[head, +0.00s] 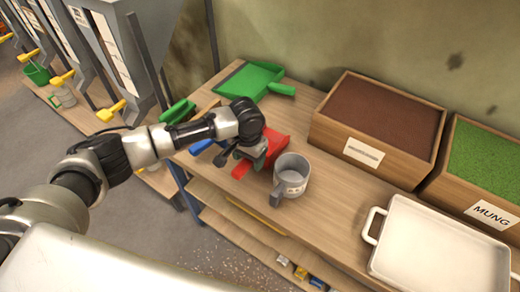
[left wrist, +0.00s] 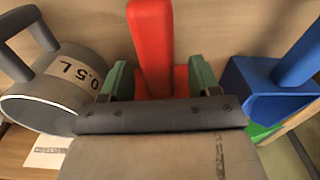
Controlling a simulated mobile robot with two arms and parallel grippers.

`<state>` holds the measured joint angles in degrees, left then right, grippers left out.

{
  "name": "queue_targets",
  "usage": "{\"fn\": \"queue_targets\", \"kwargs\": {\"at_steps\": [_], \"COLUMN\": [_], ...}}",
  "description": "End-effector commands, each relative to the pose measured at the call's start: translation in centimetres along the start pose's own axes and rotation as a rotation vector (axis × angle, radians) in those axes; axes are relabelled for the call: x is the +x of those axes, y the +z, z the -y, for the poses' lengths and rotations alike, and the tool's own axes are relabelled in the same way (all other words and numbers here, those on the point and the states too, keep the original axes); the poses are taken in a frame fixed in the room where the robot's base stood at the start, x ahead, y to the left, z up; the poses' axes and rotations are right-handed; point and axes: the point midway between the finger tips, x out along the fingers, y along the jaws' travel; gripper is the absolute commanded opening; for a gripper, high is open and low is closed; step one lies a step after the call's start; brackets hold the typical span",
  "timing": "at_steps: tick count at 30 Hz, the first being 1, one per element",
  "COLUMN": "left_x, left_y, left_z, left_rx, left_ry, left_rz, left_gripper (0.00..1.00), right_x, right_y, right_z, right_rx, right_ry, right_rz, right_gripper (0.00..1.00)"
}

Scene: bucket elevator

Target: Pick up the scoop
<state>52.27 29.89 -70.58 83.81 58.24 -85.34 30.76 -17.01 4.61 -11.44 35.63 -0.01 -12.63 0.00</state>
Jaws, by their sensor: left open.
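A red scoop (head: 276,147) lies on the wooden workbench, partly hidden by my left gripper (head: 252,158). Its handle end (head: 241,170) shows toward the bench's front edge. In the left wrist view the red scoop (left wrist: 152,45) has its handle pointing up in the picture, between the two green fingertips of my left gripper (left wrist: 161,80). The fingers are apart and the gripper is open; whether they touch the scoop I cannot tell. A blue scoop (left wrist: 265,90) lies to one side, also in the head view (head: 201,147). My right gripper is not in view.
A grey measuring cup marked 0.5 L (head: 291,177) stands close to the red scoop. A green dustpan-like scoop (head: 247,79) lies behind. Wooden boxes of brown (head: 330,135) and green material (head: 430,178) and a white tray (head: 376,214) fill the right side.

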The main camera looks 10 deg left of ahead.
Motion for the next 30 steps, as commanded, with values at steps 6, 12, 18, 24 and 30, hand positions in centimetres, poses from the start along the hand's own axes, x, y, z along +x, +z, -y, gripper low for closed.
{"fn": "queue_targets", "kwargs": {"at_steps": [6,12,18,24,30], "left_x": [2.3,2.4,2.4,2.4,2.3], "left_y": [0.0,0.0,0.0,0.0,0.0], "left_z": [-0.1,-0.1,-0.1,-0.1,-0.1], "left_rx": [0.001,0.001,0.001,0.001,0.001], "left_ry": [-0.001,-0.001,0.000,0.000,0.000], "left_rz": [0.000,-0.001,-0.001,-0.001,-0.001], "left_gripper": [0.62,0.62,0.36,0.05,0.03], "right_x": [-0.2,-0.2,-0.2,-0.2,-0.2], "right_y": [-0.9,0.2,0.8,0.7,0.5], "right_z": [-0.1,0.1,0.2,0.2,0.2], "right_rx": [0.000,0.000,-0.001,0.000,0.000], "right_ry": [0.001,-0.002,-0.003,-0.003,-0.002], "right_rz": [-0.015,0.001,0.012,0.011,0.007], "right_gripper": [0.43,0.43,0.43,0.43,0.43]}}
